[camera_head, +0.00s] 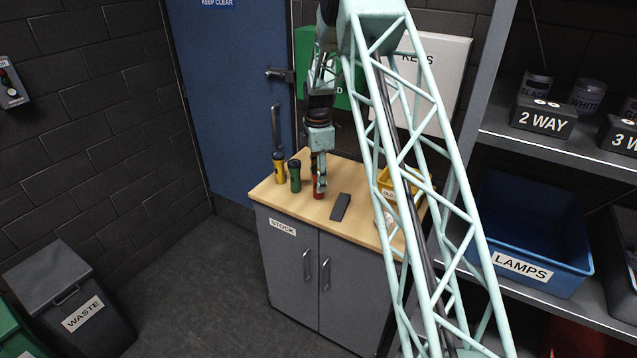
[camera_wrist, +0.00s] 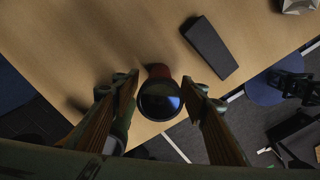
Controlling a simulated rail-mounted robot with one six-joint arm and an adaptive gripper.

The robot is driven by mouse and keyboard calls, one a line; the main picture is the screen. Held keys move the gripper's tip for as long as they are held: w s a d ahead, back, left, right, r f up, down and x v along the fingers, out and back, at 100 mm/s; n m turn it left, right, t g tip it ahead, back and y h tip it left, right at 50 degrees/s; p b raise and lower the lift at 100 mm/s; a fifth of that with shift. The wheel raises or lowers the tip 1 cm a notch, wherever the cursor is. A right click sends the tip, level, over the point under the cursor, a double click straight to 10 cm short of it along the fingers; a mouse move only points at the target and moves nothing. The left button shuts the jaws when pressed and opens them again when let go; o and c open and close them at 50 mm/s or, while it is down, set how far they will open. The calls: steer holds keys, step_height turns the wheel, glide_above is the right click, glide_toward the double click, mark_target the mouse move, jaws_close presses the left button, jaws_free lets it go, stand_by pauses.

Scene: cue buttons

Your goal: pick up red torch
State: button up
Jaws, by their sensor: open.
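The red torch (camera_head: 318,192) stands on the wooden top of the stock cabinet (camera_head: 372,231). In the head view my gripper (camera_head: 320,183) is over it and hides most of it. In the wrist view the torch's dark round head (camera_wrist: 160,100) faces the camera, with a bit of red body (camera_wrist: 158,71) behind it. My gripper (camera_wrist: 160,92) is open, with one finger on each side of the torch. I see a gap at the right finger; the left finger is close to the torch.
A green torch (camera_head: 295,177) and a yellow torch (camera_head: 279,168) stand just left of the gripper. A dark block (camera_head: 340,207) lies to the right. A yellow bin (camera_head: 386,181) is farther right, partly behind my arm. The cabinet's front edge is near.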

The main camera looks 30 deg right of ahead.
steer(key=shift+f, duration=2)
steer(key=c, duration=1)
